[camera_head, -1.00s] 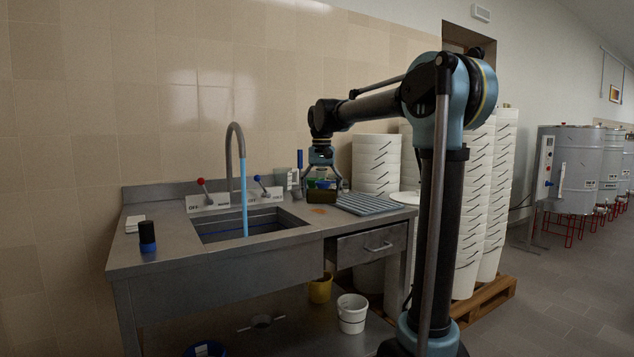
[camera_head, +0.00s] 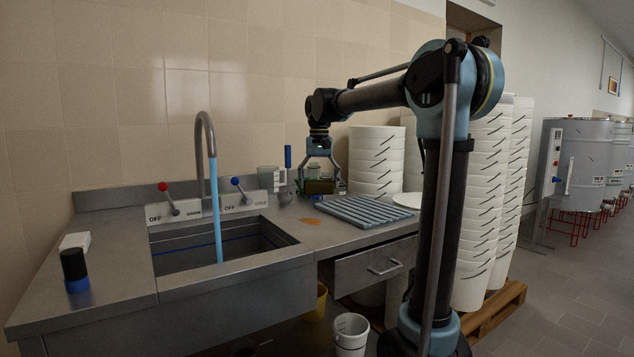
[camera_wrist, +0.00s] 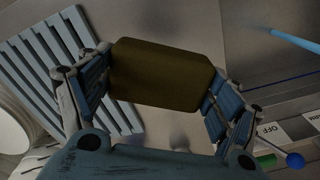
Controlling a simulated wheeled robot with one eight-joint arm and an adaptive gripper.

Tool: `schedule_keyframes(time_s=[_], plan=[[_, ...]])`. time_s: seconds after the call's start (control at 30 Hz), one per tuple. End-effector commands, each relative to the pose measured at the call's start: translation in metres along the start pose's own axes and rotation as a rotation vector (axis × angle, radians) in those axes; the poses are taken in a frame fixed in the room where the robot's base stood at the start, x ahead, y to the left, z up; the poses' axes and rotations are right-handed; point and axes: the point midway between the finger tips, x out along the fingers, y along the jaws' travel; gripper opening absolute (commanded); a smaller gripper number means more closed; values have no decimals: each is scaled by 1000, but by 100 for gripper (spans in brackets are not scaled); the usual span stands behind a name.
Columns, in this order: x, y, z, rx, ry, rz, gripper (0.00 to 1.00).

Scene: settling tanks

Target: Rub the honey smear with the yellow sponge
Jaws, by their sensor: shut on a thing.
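The yellow sponge (camera_wrist: 162,76), dull olive in this light, is held between the two fingers of my gripper (camera_wrist: 160,88) in the wrist view. In the head view my gripper (camera_head: 320,186) hangs fingers-down over the back of the steel counter, with the sponge (camera_head: 318,187) between its fingers. The honey smear (camera_head: 310,221) is a small flat orange patch on the counter, between the sink and the ribbed rack. The sponge is behind the smear and apart from it. I do not see the smear in the wrist view.
The ribbed rack (camera_head: 362,212) lies right of the smear. The sink (camera_head: 215,250) is at left under a running tap (camera_head: 208,130). A jug (camera_head: 268,179) and a blue-handled tool (camera_head: 287,160) stand left of my gripper. Tub stacks (camera_head: 376,160) stand behind right.

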Motion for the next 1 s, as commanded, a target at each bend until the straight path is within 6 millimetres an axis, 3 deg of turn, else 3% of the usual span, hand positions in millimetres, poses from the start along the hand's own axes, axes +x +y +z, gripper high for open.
schedule_keyframes(time_s=[0.23, 0.7, 1.0], plan=[[7, -6, 2, -9, 0, 0, 64], [46, -7, 2, -10, 0, 0, 64], [50, -7, 2, -10, 0, 0, 64]])
